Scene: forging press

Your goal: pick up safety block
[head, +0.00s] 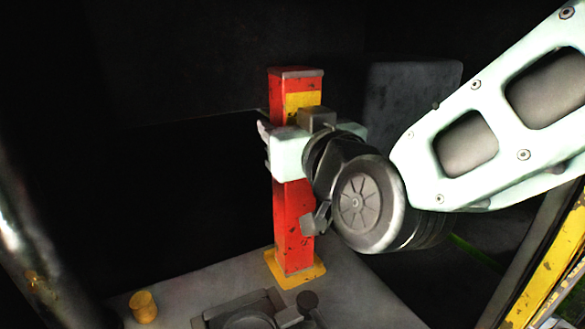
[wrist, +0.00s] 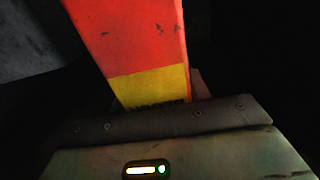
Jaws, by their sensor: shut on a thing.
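The safety block (head: 292,225) is a tall red post with a yellow band near its top, a grey cap and a yellow base plate. It stands upright in the head view, its base at the grey surface; I cannot tell whether it touches. My gripper (head: 290,152) is shut on the upper part of the block, just below the yellow band, and hides that stretch of it. In the wrist view the block (wrist: 130,45) shows red with a yellow band, rising from behind the gripper body (wrist: 175,150). The fingertips are mostly hidden there.
A grey surface (head: 215,283) lies under the block. A small yellow cylinder (head: 144,306) stands at its front left, and a dark metal fixture (head: 245,310) sits in front. A yellow-edged frame (head: 550,265) is at the right. The left side is very dark.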

